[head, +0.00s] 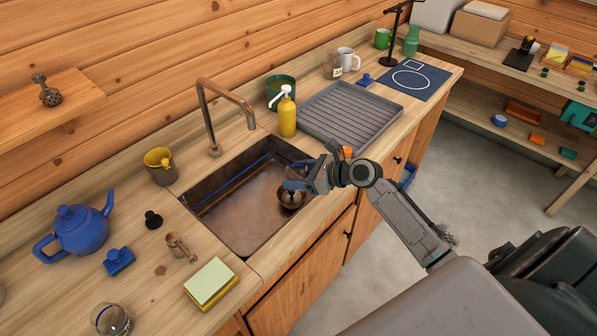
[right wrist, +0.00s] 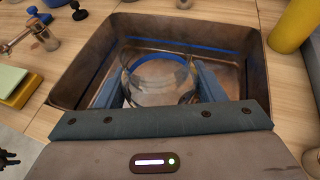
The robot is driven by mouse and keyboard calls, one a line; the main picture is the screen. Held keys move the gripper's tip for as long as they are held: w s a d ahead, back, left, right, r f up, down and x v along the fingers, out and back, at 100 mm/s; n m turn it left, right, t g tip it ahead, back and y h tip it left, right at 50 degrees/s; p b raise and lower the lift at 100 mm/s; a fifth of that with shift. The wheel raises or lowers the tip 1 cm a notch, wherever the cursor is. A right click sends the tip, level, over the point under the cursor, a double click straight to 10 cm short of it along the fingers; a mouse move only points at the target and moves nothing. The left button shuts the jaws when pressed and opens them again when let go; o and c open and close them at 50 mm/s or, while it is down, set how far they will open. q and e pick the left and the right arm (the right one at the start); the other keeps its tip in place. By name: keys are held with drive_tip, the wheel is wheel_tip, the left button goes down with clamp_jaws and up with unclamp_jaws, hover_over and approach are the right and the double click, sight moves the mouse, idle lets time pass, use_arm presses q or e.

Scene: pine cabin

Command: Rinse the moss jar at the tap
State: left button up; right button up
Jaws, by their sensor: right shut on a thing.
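A clear glass jar (head: 291,198) is inside the sink basin, near its right front side. My right gripper (head: 296,175) reaches in over the front right edge and is shut on the jar. In the right wrist view the jar (right wrist: 160,88) stands between the two blue fingers, see-through; I make out no moss in it. I cannot tell whether it touches the basin floor. The copper tap (head: 228,95) rises behind the sink (head: 235,205), its spout to the left of and behind the jar. No water stream shows. My left gripper is not in view.
A yellow soap bottle (head: 287,115) and a grey drainboard (head: 350,112) stand right of the sink. The basin's left part is empty.

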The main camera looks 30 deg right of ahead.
drive_tip(key=shift+d+p, duration=0.15)
drive_tip(key=shift+p, duration=0.25)
drive_tip(key=shift+d+r+p, duration=0.1)
drive_tip(key=shift+r+p, duration=0.05)
drive_tip(key=shift+p, duration=0.3)
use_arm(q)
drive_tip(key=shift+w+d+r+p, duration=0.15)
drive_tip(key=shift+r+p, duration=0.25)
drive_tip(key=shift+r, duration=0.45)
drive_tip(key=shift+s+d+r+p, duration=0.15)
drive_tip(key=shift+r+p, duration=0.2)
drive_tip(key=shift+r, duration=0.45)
use_arm(e)
drive_tip(key=r+x, duration=0.1)
drive_tip(key=x, duration=1.2)
drive_tip(key=shift+w+a+r, duration=0.35)
drive_tip(key=shift+a, duration=0.15)
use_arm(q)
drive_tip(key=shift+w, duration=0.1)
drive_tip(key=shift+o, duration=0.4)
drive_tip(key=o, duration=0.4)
